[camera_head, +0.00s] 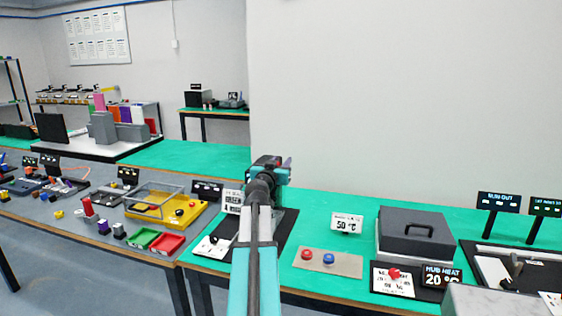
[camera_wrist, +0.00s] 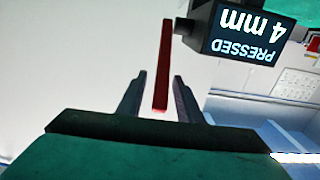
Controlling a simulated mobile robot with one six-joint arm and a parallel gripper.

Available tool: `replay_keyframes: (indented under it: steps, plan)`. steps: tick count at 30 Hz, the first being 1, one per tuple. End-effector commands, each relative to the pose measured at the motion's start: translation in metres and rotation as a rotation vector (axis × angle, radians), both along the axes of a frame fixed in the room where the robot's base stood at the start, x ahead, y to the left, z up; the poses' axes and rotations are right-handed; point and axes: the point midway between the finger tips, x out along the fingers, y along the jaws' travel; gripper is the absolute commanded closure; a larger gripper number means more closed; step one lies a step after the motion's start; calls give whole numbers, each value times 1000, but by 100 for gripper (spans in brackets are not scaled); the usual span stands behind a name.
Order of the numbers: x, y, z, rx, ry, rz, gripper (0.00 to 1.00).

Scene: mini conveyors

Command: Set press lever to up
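A slim red bar (camera_wrist: 164,60), which looks like the press lever, runs nearly upright in the wrist view. Its lower end lies between the two fingers of my gripper (camera_wrist: 160,76), with a gap on each side. The fingers are apart and do not grip it. A dark display (camera_wrist: 243,32) beside the bar reads "PRESSED 4 mm", upside down. In the head view my gripper (camera_head: 284,166) is at the far end of my arm, above the green table. My arm hides most of the press there, and I cannot make out the lever.
A yellow tray (camera_head: 183,214) and red and green bins stand on the left bench.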

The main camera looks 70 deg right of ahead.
Motion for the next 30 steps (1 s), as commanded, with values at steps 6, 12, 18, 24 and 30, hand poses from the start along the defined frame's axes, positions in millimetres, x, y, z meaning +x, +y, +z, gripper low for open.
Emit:
replay_keyframes:
  steps: [6,12,18,24,30]
  plan:
    - [1,-8,0,1,-1,0,67]
    - [1,-8,-1,1,-1,0,67]
    - [1,-8,-1,1,0,1,84]
    - [1,-8,0,1,0,1,100]
    - [1,-7,0,1,0,1,100]
